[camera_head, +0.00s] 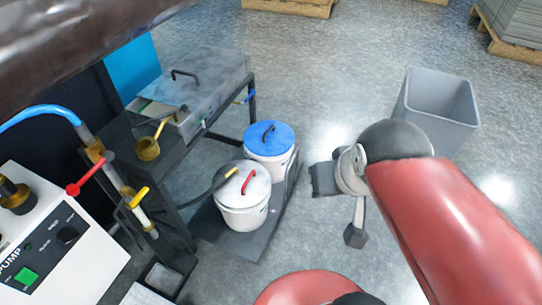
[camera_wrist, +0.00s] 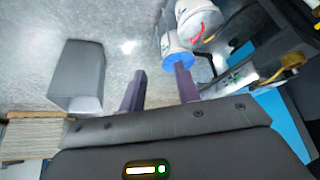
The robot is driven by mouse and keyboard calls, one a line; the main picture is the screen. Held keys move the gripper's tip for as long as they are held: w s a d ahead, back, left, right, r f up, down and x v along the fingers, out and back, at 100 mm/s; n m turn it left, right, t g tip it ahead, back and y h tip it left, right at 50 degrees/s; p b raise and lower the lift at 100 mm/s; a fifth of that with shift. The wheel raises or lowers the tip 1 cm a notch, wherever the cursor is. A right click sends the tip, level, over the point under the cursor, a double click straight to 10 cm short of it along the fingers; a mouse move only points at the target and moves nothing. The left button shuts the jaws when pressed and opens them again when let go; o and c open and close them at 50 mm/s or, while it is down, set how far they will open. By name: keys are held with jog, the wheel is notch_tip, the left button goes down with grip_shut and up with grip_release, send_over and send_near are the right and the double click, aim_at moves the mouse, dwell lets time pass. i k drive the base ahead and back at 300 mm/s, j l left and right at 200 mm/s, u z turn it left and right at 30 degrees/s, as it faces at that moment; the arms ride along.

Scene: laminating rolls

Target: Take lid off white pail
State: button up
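The white pail (camera_head: 241,215) stands upright on a low dark platform, its white lid (camera_head: 243,184) on top with a red handle (camera_head: 249,181). A black hose with a yellow end reaches over the lid. In the wrist view the pail (camera_wrist: 195,22) is at the top, partly cut off by the frame edge. My gripper (camera_head: 338,208) is in the air to the right of the pail, apart from it. Its two fingers are spread with nothing between them, as the wrist view (camera_wrist: 160,72) also shows.
A pail with a blue lid (camera_head: 269,138) stands right behind the white-lidded one. A dark bench with a metal tank (camera_head: 205,85) is at the left, a pump box (camera_head: 50,240) at front left. A grey bin (camera_head: 436,108) stands at the right. Open floor lies between bin and pails.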

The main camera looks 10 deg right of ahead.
aim_at(269, 134)
jog(key=i+l+u, duration=0.3)
jog(key=u, duration=0.15)
jog(key=i+l+u, duration=0.6)
jog(key=l+u, duration=0.3)
